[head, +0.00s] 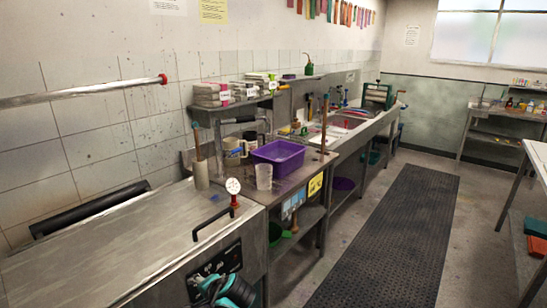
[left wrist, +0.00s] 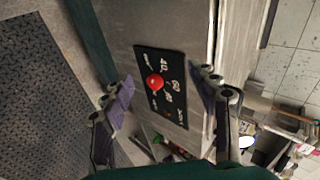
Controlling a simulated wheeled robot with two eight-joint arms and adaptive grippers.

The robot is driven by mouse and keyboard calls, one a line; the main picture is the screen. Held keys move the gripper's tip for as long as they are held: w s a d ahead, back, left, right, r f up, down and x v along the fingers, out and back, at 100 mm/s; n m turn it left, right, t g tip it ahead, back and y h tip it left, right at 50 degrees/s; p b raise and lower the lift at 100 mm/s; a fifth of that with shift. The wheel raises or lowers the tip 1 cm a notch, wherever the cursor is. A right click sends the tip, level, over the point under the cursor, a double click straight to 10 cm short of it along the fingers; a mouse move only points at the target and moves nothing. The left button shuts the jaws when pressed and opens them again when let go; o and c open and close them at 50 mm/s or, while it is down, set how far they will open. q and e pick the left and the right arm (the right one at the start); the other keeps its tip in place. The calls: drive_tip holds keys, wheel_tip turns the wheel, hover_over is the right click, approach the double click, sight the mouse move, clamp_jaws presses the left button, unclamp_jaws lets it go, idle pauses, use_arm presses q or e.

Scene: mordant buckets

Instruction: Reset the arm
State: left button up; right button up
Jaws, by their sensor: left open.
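My left gripper (head: 228,291) shows at the bottom of the head view as a teal and dark shape, in front of the steel cabinet's black control panel (head: 217,268). In the left wrist view its two fingers (left wrist: 166,90) are spread apart with nothing held between them. Beyond them is the black panel with white numbers and a red knob (left wrist: 155,82). The knob appears between the fingers in the picture, and neither finger touches it. My right gripper is in neither view.
The steel cabinet (head: 110,250) has a black handle and a dial gauge (head: 233,186) on top. A bench beyond holds a purple tub (head: 278,156), a clear beaker (head: 264,177) and mugs. A dark floor mat (head: 395,240) lies clear to the right.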

use_arm(q)
drive_tip(key=s+d+r+n+h, duration=0.1)
drive_tip(key=s+n+h, duration=0.2)
drive_tip(key=s, duration=0.7)
drive_tip(key=s+d+n+h, duration=0.1)
drive_tip(key=s+n+h, duration=0.2)
drive_tip(key=s, duration=0.8)
drive_tip(key=shift+d+r+n+h, duration=0.3)
drive_tip(key=shift+d+r+n, duration=0.1)
drive_tip(key=shift+n, duration=0.3)
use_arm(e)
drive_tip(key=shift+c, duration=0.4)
